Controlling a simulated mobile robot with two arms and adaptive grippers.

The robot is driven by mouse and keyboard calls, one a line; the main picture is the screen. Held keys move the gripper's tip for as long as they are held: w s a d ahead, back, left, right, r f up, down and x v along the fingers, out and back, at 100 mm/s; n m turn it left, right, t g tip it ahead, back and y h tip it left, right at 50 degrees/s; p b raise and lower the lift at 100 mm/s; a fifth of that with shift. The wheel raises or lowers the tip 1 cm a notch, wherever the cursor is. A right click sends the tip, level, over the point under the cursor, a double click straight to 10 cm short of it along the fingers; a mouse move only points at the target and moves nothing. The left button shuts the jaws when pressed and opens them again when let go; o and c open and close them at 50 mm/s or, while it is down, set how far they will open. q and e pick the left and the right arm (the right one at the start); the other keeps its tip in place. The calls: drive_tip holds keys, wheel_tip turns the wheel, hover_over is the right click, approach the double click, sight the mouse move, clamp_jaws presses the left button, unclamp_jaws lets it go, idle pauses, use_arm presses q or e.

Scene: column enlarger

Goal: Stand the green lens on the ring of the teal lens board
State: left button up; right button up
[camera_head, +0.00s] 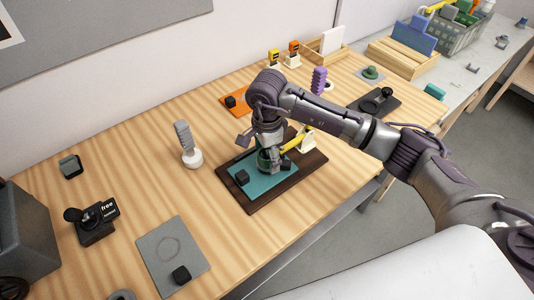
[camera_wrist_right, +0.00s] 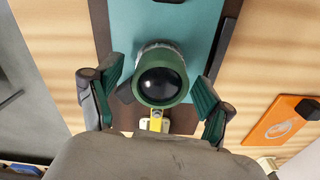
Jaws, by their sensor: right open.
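The teal lens board (camera_head: 282,180) lies on a dark brown base (camera_head: 237,195) in the middle of the table; it also shows in the right wrist view (camera_wrist_right: 200,18). The green lens (camera_head: 262,160) stands upright on the teal board. In the right wrist view, the green lens (camera_wrist_right: 162,82) shows its dark glass facing the camera. My right gripper (camera_head: 271,163) is over it, with open fingers on either side and gaps between them and the lens. The ring is hidden under the lens, so its exact seating cannot be told. My left gripper is not in view.
A yellow lever (camera_head: 297,138) on a white block is close beside the gripper. A grey-topped white piece (camera_head: 187,147) stands left, a grey board (camera_head: 160,248) lies front left, and an orange board (camera_wrist_right: 282,120) lies behind.

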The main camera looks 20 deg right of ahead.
drive_tip(key=shift+r, duration=0.1)
drive_tip(key=shift+r+p, duration=1.9)
drive_tip(key=shift+r, duration=2.05)
wheel_tip(320, 180, up, 12)
